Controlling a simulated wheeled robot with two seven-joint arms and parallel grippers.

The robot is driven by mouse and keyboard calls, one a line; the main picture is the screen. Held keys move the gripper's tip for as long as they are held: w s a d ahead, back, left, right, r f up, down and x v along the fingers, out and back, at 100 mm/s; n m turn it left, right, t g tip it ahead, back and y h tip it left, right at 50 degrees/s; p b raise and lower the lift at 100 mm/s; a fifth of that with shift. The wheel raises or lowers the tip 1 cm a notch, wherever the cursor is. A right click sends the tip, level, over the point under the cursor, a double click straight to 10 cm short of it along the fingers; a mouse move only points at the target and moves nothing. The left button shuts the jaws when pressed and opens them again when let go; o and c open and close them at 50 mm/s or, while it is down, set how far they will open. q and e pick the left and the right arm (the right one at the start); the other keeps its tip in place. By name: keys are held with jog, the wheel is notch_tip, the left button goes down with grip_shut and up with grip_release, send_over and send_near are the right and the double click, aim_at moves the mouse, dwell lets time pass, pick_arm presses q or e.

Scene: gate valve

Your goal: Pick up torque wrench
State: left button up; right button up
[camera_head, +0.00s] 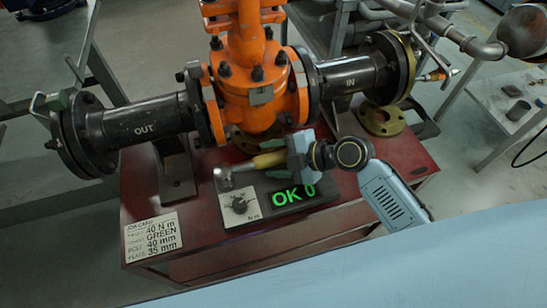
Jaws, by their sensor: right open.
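A tool with a silver head and a yellow grip (268,160) lies on the red bench top, in front of the orange valve. It looks like the torque wrench, but it is small and partly covered. My right gripper (285,156) comes in from the right and is at the right end of the yellow grip. My left gripper is not in view.
The orange gate valve (254,95) with dark flanged pipes stands close behind my right gripper. A job card (151,238) is at front left. A loose brass flange (381,119) lies at right.

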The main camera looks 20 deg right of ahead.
jog(key=c, duration=0.6)
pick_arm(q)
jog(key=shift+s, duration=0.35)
pick_arm(e)
grip_shut()
jog(key=shift+w+r, duration=0.1)
jog(key=shift+r, duration=0.05)
